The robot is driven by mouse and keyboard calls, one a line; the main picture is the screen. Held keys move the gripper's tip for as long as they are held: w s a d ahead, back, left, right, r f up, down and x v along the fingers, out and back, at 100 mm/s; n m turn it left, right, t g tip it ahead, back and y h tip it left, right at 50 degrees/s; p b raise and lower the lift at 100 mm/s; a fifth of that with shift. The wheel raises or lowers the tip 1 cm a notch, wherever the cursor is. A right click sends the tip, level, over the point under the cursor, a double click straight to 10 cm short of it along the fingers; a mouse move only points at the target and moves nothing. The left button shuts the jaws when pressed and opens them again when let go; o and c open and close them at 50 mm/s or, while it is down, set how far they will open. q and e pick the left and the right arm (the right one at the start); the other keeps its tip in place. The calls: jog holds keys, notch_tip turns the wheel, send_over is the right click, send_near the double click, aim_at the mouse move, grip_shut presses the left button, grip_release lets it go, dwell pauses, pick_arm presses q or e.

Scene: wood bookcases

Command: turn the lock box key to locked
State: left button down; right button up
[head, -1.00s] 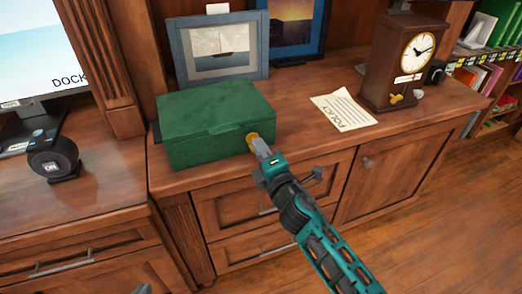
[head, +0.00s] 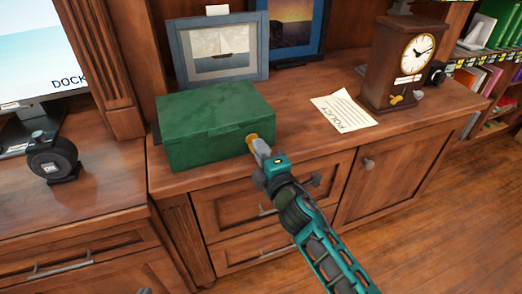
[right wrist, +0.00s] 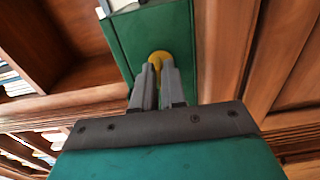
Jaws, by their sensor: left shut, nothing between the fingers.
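The lock box (head: 215,130) is a closed green box on the wooden counter, in the left half of the head view. My right gripper (head: 259,147) is at the key. In the right wrist view, the two grey fingers (right wrist: 158,75) close on the yellow key (right wrist: 159,57) from both sides, against the green box (right wrist: 120,45). The fingers hide part of the key. Only a grey tip of my left gripper (head: 145,291) shows at the bottom edge, shut and empty, well below the box.
A policy sheet (head: 344,111) lies right of the box. A brown clock (head: 405,62) stands beyond it. Framed pictures (head: 220,48) stand behind the box. A black round device (head: 54,159) and a monitor (head: 40,50) are at the left. The counter between box and sheet is clear.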

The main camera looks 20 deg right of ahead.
jog(key=o, duration=0.3)
jog(key=shift+o, duration=0.2)
pick_arm(q)
jog(key=shift+f, duration=0.15)
pick_arm(e)
jog(key=s, duration=1.3)
jog(key=shift+d, duration=0.45)
pick_arm(q)
jog(key=shift+w, duration=0.1)
